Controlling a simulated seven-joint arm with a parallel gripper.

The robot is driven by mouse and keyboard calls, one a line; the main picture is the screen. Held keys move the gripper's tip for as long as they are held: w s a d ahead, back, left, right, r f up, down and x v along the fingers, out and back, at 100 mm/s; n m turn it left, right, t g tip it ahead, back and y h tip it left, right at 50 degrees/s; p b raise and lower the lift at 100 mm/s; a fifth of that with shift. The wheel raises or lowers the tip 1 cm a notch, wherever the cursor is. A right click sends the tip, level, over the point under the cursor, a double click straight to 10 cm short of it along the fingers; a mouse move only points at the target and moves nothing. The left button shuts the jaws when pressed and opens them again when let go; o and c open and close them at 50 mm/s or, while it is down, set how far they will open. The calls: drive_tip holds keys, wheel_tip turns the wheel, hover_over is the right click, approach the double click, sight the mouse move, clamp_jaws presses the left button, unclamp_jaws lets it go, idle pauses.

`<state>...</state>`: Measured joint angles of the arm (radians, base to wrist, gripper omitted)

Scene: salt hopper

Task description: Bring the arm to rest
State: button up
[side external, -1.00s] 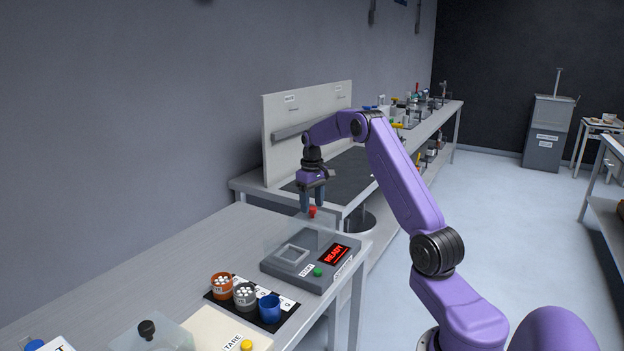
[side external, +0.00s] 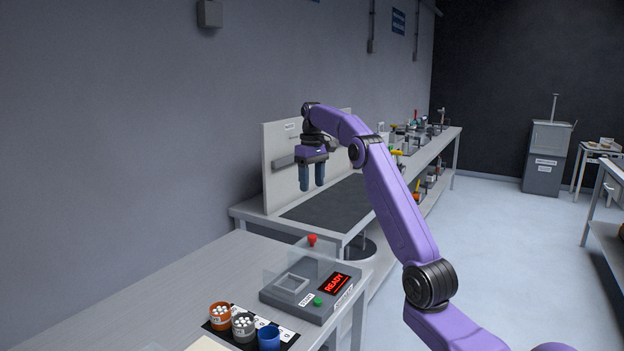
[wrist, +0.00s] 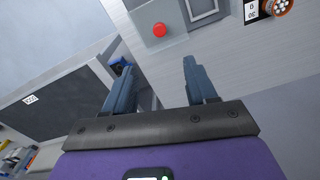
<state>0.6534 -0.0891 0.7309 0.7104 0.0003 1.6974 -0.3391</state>
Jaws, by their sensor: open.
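My gripper (side external: 312,177) is on my purple arm, raised above the grey machine and pointing down. Its two dark fingers are apart with nothing between them. In the wrist view my gripper (wrist: 155,82) also shows open and empty. The grey machine (side external: 290,303) stands on the near bench with a red lit READY display (side external: 336,283), a green button (side external: 318,301) and a clear cover. Its red knob (side external: 312,239) is below my gripper, well apart from it. The red knob also shows in the wrist view (wrist: 159,29).
An orange cup (side external: 220,316) and a grey cup (side external: 244,326), both with white pieces, and a blue cup (side external: 268,338) stand on a dark mat in front of the machine. A second bench with an upright white panel (side external: 283,150) lies behind. The air around my gripper is clear.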

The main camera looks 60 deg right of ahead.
drive_tip(key=shift+r, duration=0.3)
idle(0.4)
drive_tip(key=s+a+f+n, duration=0.15)
drive_tip(key=a+n, duration=0.45)
drive_tip(key=a, duration=2.1)
drive_tip(key=s+a+f+n, duration=0.2)
drive_tip(key=s+a+n, duration=0.1)
drive_tip(key=s+a, duration=0.8)
drive_tip(key=s+f+n, duration=0.3)
drive_tip(key=s+f, duration=0.1)
drive_tip(key=s, duration=0.7)
drive_tip(key=s+a+f+n, duration=0.1)
drive_tip(key=s+f+n, duration=0.2)
drive_tip(key=s, duration=0.8)
drive_tip(key=shift+f, duration=0.6)
